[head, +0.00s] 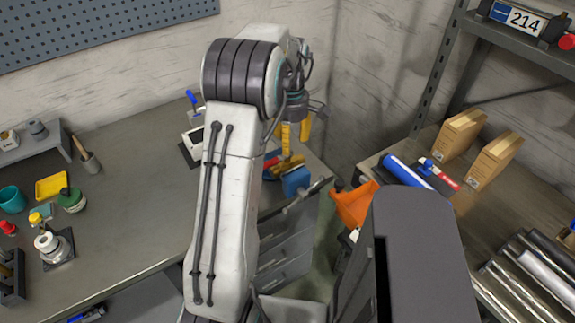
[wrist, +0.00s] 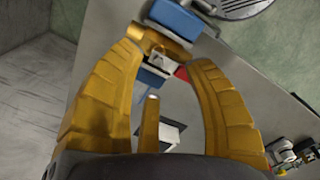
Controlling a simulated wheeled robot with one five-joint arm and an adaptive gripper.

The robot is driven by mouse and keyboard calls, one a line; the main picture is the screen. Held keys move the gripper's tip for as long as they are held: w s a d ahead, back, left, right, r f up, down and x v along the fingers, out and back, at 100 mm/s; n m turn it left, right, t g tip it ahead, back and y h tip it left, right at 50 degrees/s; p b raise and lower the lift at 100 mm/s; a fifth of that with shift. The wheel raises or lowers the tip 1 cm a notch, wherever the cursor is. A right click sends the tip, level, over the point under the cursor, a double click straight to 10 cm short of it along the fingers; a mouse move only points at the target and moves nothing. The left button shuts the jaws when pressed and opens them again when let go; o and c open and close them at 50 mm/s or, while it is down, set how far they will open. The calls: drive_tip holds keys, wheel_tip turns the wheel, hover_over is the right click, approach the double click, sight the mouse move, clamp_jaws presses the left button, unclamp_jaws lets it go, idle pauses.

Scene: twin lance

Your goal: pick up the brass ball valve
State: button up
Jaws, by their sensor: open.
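The brass ball valve (wrist: 163,43) shows in the wrist view as a brass-coloured body with a round end at its left. It lies just beyond my fingertips, between a blue block (wrist: 178,18) and smaller blue and red parts (wrist: 182,73). My gripper (wrist: 163,60) is open, with its yellow fingers spread to the left and right of the view's middle. Nothing is held between them. In the head view my gripper (head: 295,138) hangs above the blue block (head: 296,181) at the bench's right end. There I cannot make out the valve clearly.
The grey bench (head: 140,150) carries a white box (head: 194,141), a yellow tray (head: 51,185) and a teal cup (head: 12,199). An orange bin (head: 355,203) stands right of the bench. A shelf with cartons (head: 461,133) is farther right. The bench's middle is clear.

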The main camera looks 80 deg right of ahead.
sight(288, 164)
drive_tip(key=shift+w+d+f+p, duration=0.15)
drive_tip(key=shift+f+p, duration=0.15)
drive_tip(key=shift+f, duration=1.2)
drive_tip(key=shift+w+d+f+p, duration=0.15)
drive_tip(key=shift+f+p, duration=0.1)
drive_tip(key=shift+f, duration=1.2)
drive_tip(key=shift+o, duration=0.3)
drive_tip(key=shift+r, duration=0.1)
clamp_jaws()
